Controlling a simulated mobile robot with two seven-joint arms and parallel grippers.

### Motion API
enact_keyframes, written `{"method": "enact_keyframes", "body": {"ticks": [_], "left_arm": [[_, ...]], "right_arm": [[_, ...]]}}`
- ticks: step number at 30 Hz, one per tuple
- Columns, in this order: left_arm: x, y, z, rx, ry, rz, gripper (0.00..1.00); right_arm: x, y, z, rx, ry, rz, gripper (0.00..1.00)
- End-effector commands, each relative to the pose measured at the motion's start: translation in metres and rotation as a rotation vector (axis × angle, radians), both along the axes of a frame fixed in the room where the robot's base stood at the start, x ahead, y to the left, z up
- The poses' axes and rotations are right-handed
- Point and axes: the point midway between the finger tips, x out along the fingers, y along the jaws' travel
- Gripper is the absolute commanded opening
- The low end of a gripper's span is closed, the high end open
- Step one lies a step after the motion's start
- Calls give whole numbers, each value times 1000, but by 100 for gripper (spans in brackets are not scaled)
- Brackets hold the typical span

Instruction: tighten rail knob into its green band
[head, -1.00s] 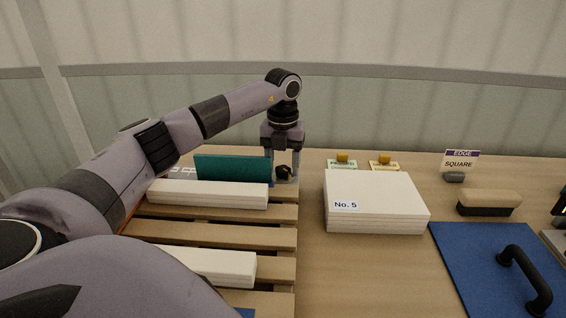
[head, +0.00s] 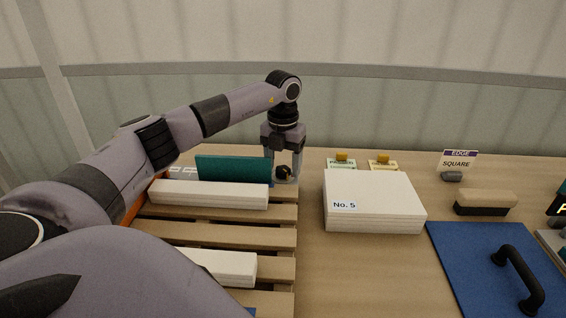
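My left gripper (head: 283,175) points straight down at the far right corner of the slatted pallet, beside the right end of a teal upright panel (head: 233,169). A small dark round knob (head: 283,172) shows between its two fingers. The fingers stand apart on either side of it; I cannot tell whether they touch it. The green band is not visible at this size. My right gripper is not in view.
White bars (head: 208,195) lie on the wooden pallet (head: 225,233).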

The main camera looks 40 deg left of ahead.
Motion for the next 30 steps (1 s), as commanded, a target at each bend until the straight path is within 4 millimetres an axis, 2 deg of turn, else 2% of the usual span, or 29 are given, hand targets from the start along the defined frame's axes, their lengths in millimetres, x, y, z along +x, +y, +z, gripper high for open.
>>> {"method": "enact_keyframes", "body": {"ticks": [11,22,30], "left_arm": [[0,0,5,-1,-1,1,67],[1,0,60,-1,-4,1,67],[0,0,72,0,0,0,67]], "right_arm": [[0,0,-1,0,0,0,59],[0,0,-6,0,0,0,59],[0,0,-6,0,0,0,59]]}}
